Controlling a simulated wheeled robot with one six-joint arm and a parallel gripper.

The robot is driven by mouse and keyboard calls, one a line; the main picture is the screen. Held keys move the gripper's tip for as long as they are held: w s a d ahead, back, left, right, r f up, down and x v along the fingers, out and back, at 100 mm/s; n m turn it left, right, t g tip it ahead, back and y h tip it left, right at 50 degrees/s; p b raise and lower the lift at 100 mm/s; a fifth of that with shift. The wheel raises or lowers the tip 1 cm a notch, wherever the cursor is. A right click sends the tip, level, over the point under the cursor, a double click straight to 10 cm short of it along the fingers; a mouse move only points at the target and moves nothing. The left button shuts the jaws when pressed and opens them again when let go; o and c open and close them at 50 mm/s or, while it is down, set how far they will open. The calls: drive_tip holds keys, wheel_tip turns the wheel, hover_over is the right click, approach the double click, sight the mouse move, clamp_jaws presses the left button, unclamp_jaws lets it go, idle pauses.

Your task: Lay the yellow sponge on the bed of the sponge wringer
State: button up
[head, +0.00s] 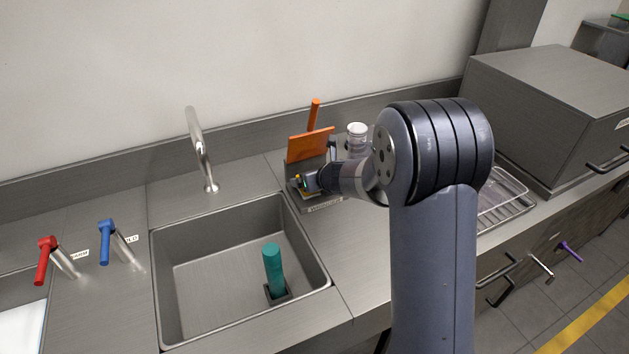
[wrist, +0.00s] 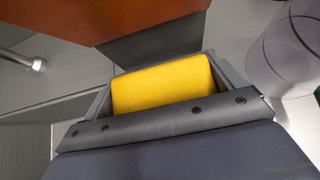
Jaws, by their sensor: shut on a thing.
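The yellow sponge (wrist: 163,86) sits between the two dark fingers of my gripper (wrist: 160,68) in the wrist view. In the head view only a small bit of yellow shows at my gripper (head: 299,183). The sponge wringer has an upright orange plate (head: 308,146) with an orange handle (head: 313,113), above a grey base (head: 326,208) with a label. My gripper is at the wringer, in front of and below the plate. The orange plate (wrist: 70,18) also spans the top left of the wrist view. My arm hides part of the wringer; I cannot tell whether the sponge touches the bed.
A sink (head: 215,285) with a tap (head: 199,150) lies left of the wringer; a teal-handled object (head: 273,268) stands in it. A white-topped jar (head: 356,134) is close behind my wrist. A wire rack (head: 503,195) and a large steel box (head: 545,110) are at right.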

drive_tip(key=shift+f, duration=0.2)
drive_tip(key=o, duration=0.8)
drive_tip(key=shift+c, duration=0.2)
drive_tip(key=shift+r, duration=0.15)
drive_tip(key=shift+r, duration=0.2)
drive_tip(key=p+v, duration=0.2)
drive_tip(key=v, duration=1)
drive_tip(key=shift+f, duration=0.1)
